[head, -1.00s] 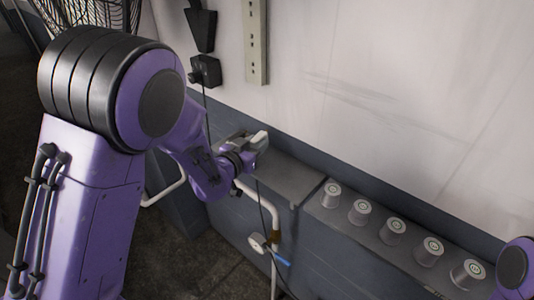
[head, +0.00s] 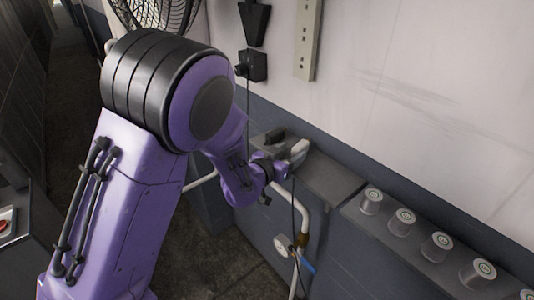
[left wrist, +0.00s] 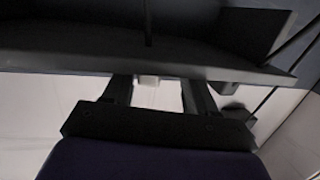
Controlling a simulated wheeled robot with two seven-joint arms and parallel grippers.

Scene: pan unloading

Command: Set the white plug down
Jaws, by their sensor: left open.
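The white plug (head: 299,147) appears as a small pale block on the grey ledge (head: 332,181) by the wall, close to my left gripper (head: 284,160). In the left wrist view a small white piece of the plug (left wrist: 148,81) shows between the two dark fingers of my left gripper (left wrist: 158,90), beside the ledge edge. The fingers are spread apart, with gaps beside the plug. Most of the plug is hidden in that view. My right gripper is in neither current view.
A pale socket strip (head: 307,40) and a black wall box (head: 253,66) with a hanging cord are above the ledge. A dark block (head: 275,135) is behind the gripper. Several round knobs (head: 403,222) line the right ledge. A white pipe (head: 303,215) stands below.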

